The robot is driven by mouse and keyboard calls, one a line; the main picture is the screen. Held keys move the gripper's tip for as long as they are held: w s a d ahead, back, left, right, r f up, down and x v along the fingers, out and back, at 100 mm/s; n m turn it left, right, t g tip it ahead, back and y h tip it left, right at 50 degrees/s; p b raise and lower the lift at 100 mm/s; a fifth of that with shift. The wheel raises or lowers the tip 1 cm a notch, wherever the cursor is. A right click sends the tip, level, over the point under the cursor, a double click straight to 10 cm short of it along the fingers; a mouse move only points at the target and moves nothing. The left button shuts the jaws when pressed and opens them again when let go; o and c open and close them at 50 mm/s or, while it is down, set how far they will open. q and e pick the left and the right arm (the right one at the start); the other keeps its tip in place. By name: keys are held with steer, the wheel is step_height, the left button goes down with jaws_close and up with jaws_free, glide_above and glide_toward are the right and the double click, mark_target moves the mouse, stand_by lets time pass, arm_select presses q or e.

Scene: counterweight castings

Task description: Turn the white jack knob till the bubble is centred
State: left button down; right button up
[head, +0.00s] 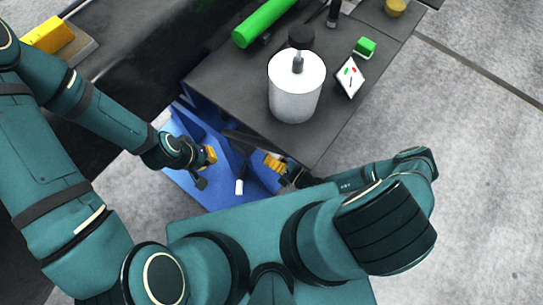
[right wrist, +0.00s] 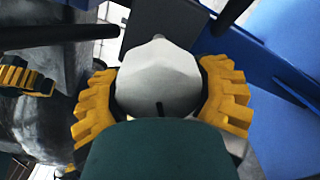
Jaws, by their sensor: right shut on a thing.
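The white jack knob (right wrist: 158,78) is a pale faceted knob with a short black mark on its near face, seen in the right wrist view. My right gripper (right wrist: 160,100) has its yellow ribbed fingers on both sides of it and is shut on it. In the head view my right gripper (head: 276,165) is low beside the bench edge, and the knob cannot be made out there. My left gripper (head: 210,157) is over the blue frame to the left; its opening is too small to judge. I cannot make out a bubble in either view.
A dark bench (head: 225,75) carries a white cylinder (head: 294,95) with a stem, a green roll (head: 263,22), a green block (head: 365,47) and a white card (head: 350,78) with coloured marks. A small white piece (head: 239,187) shows at the blue frame (head: 187,180).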

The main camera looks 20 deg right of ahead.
steer(key=shift+d+n, duration=0.1)
steer(key=shift+n, duration=0.2)
steer(key=o, duration=1.1)
steer(key=shift+o, duration=0.2)
steer(key=v, duration=1.2)
